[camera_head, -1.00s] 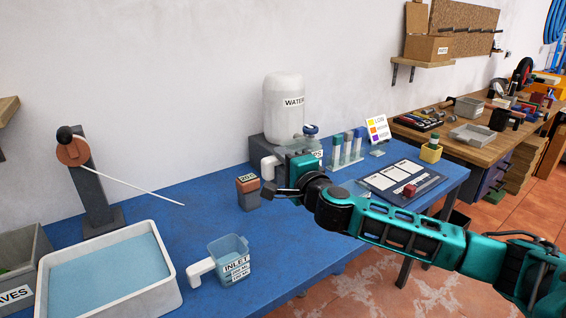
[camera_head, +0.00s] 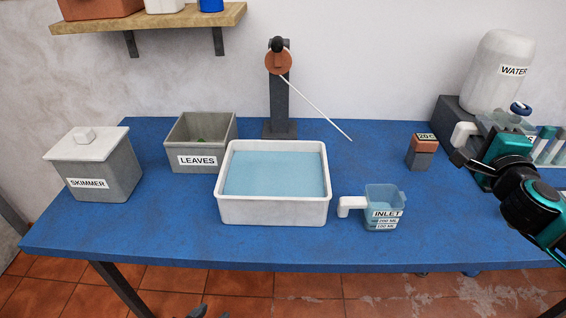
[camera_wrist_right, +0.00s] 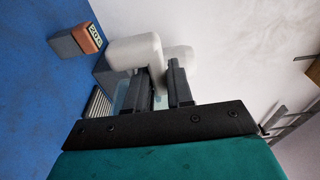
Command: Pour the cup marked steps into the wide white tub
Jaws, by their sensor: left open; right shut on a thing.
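The wide white tub (camera_head: 272,211) stands mid-table with pale blue liquid in it. My right gripper (camera_head: 484,146) is at the right, beside the water jug, shut on the white handle (camera_head: 464,133) of a cup. The right wrist view shows the black fingers (camera_wrist_right: 160,86) on that white handle (camera_wrist_right: 133,52). The cup's body is mostly hidden behind my gripper, and its marking cannot be read now. A second clear cup marked INLET (camera_head: 385,196) stands on the table right of the tub, its white handle toward the tub. My left gripper is not in view.
A small grey and brown block (camera_head: 422,152) stands between the INLET cup and my right gripper. A post (camera_head: 280,110) with a thin slanting rod rises behind the tub. The LEAVES bin (camera_head: 199,146) and SKIMMER box (camera_head: 95,168) stand left. The water jug (camera_head: 498,75) is back right.

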